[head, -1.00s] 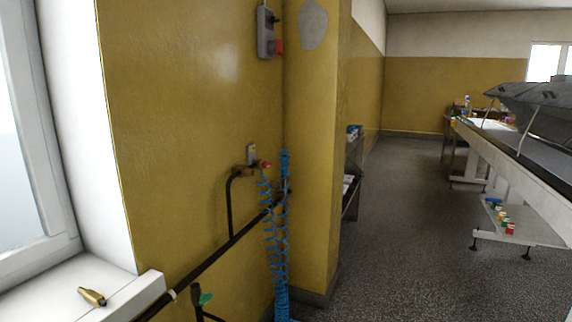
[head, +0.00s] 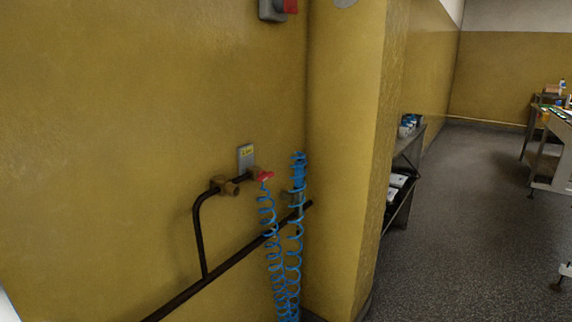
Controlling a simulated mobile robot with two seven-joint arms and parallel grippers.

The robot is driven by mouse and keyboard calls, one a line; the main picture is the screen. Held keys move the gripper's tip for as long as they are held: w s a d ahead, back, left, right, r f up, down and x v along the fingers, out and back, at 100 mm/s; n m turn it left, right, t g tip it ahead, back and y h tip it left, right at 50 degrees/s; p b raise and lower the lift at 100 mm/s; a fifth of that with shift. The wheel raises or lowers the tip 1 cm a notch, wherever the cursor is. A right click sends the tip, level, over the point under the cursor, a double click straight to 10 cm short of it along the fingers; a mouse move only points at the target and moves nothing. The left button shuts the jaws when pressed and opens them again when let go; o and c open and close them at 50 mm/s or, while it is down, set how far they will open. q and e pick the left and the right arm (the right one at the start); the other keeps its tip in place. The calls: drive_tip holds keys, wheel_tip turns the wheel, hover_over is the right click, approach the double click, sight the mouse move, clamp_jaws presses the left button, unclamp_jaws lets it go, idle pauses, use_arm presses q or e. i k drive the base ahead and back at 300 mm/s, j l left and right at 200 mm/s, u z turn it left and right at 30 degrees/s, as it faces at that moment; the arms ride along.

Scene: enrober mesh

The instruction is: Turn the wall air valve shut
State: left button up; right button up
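The wall air valve (head: 228,187) is a small brass fitting at the top of a black bent pipe (head: 201,240) on the yellow wall. A red piece (head: 265,176), perhaps its handle or a hose coupling, shows just right of it; I cannot tell which way it is set. A small grey plate with a yellow label (head: 246,157) is on the wall behind it. A blue coiled hose (head: 272,235) hangs from beside the red piece. Neither of my grippers is in view.
A yellow pillar (head: 345,170) juts out right of the hose. Beyond it stands a dark shelf rack (head: 402,180) with small items. A grey switch box (head: 272,9) is high on the wall. Dark speckled floor (head: 455,220) is open to the right, with tables at the far right.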

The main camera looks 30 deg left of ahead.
sight(263, 175)
drive_tip(key=i+l+u, duration=0.1)
drive_tip(key=i+u, duration=0.3)
drive_tip(key=i+l+u, duration=0.25)
drive_tip(key=i+u, duration=0.15)
drive_tip(key=i+l+u, duration=0.4)
drive_tip(key=i+j, duration=0.05)
drive_tip(key=i, duration=0.05)
